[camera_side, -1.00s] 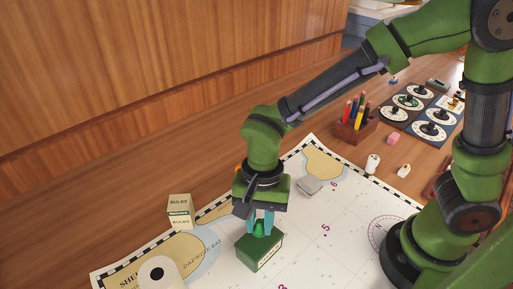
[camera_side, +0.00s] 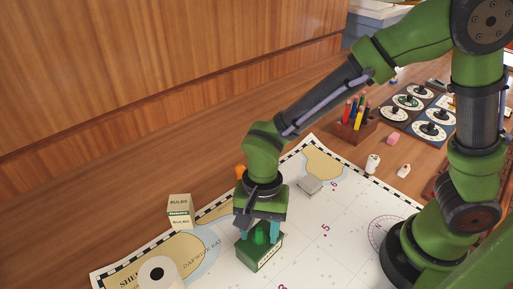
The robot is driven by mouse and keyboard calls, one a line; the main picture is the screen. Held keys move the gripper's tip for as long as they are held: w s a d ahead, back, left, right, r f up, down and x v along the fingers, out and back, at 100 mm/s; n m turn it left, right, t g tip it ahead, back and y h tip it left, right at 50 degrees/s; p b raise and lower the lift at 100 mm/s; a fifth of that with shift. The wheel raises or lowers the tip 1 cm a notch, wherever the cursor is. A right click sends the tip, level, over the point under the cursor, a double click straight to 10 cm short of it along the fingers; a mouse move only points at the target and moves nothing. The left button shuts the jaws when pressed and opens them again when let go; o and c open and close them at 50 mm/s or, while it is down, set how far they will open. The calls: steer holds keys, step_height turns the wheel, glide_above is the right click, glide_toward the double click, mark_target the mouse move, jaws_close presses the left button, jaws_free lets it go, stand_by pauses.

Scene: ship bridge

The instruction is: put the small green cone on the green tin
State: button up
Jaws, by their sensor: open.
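The green tin (camera_side: 266,257) stands on the chart near the bottom middle of the side view. The small green cone (camera_side: 261,236) rests on top of the tin, and its upper part is close under my gripper. My gripper (camera_side: 260,232) is open, with one teal finger on each side of the cone and a gap between the fingers and the cone. The cone's tip is partly hidden by the gripper body.
A bulbs box (camera_side: 180,212) stands left of the tin. A white roll (camera_side: 159,273) lies at the lower left. A pencil holder (camera_side: 355,129) and dial panels are at the back right. The chart right of the tin is clear.

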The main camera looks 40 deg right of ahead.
step_height(320, 180, up, 12)
steer(key=d, duration=0.1)
steer(key=s+d+r+n+t, duration=0.1)
steer(key=d+r+n+t, duration=0.2)
steer(key=d, duration=0.6)
steer(key=s+d+r+n+t, duration=0.2)
steer(key=d+t, duration=0.3)
steer(key=d, duration=0.4)
steer(key=shift+d+r+n+y, duration=0.4)
steer(key=shift+r+n, duration=0.2)
steer(key=shift+r, duration=0.05)
